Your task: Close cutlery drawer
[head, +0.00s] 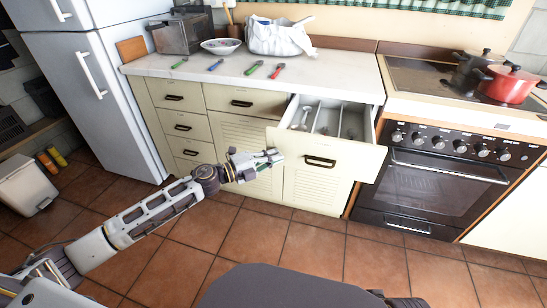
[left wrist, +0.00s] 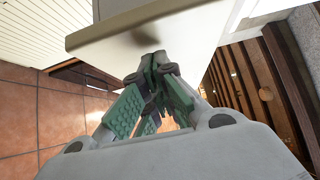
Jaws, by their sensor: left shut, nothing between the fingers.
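The cutlery drawer (head: 359,158) stands pulled out of the cream cabinet, to the left of the oven. It holds a divided insert (head: 328,121) with some cutlery in its left compartments. Its front has a dark cup handle (head: 320,162). My left gripper (head: 275,156) is shut and empty, at the left end of the drawer front. In the left wrist view the green-padded fingers (left wrist: 153,65) are together close against a pale panel edge (left wrist: 165,25); I cannot tell whether they touch it. My right gripper is not in view.
The white countertop (head: 345,78) carries several coloured-handled utensils (head: 254,68), a bowl (head: 221,46) and a white bag (head: 279,37). The oven (head: 434,183) stands right of the drawer, with a red pot (head: 507,85) on top. The tiled floor (head: 205,242) in front is clear.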

